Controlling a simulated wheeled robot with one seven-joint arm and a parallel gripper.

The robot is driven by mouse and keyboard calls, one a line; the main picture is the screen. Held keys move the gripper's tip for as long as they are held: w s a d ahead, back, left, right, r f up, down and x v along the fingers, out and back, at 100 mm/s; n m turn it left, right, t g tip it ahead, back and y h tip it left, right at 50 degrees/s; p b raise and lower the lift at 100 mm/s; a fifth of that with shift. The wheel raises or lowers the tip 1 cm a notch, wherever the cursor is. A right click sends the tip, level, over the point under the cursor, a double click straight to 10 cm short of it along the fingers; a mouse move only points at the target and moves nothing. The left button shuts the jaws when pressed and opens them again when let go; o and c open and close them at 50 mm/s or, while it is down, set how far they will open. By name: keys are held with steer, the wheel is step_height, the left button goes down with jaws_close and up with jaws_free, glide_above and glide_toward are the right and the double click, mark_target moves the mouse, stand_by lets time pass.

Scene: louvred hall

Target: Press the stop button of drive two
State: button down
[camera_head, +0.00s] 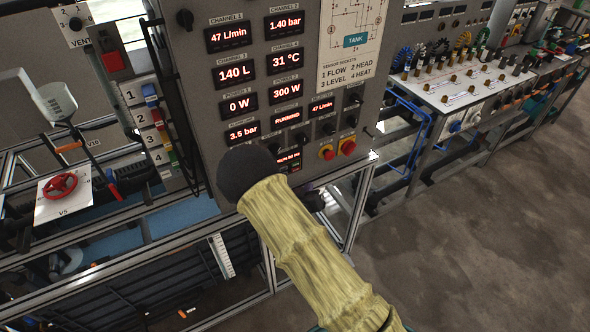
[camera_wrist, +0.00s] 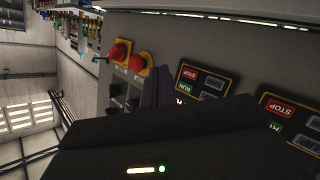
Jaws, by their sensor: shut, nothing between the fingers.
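In the wrist view two drive keypads lie on the grey panel, each with a red stop button and a green run button. The stop button of the keypad nearer the red knobs (camera_wrist: 190,73) and that of the other keypad (camera_wrist: 281,107) are both uncovered. I cannot read which keypad is drive two. In the head view part of one keypad (camera_head: 290,161) shows just right of my gripper's black housing, which hides the rest. My gripper (camera_wrist: 156,88) is shut and empty, its dark fingers beside the nearer keypad. I cannot tell whether they touch the panel.
Two red mushroom knobs on yellow bases (camera_head: 327,152) (camera_head: 347,147) sit right of the keypads. Black rotary knobs (camera_head: 329,129) and red number displays (camera_head: 288,90) are above. A pipe rig with a red valve wheel (camera_head: 60,186) stands left. Floor at right is clear.

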mark_target(295, 169)
steer(key=shift+w+a+b, duration=0.25)
steer(key=shift+w+a, duration=0.5)
steer(key=shift+w, duration=0.3)
steer(key=shift+w+a+b, duration=0.25)
steer(key=shift+w+a, duration=0.45)
steer(key=shift+w, duration=0.35)
steer(key=shift+w+a, duration=0.1)
steer(key=shift+w, duration=0.05)
stand_by(0.3)
steer(key=shift+w+a+b, duration=0.1)
steer(key=shift+w+b, duration=0.2)
steer(key=shift+s+a, duration=0.1)
steer(key=shift+w, duration=0.25)
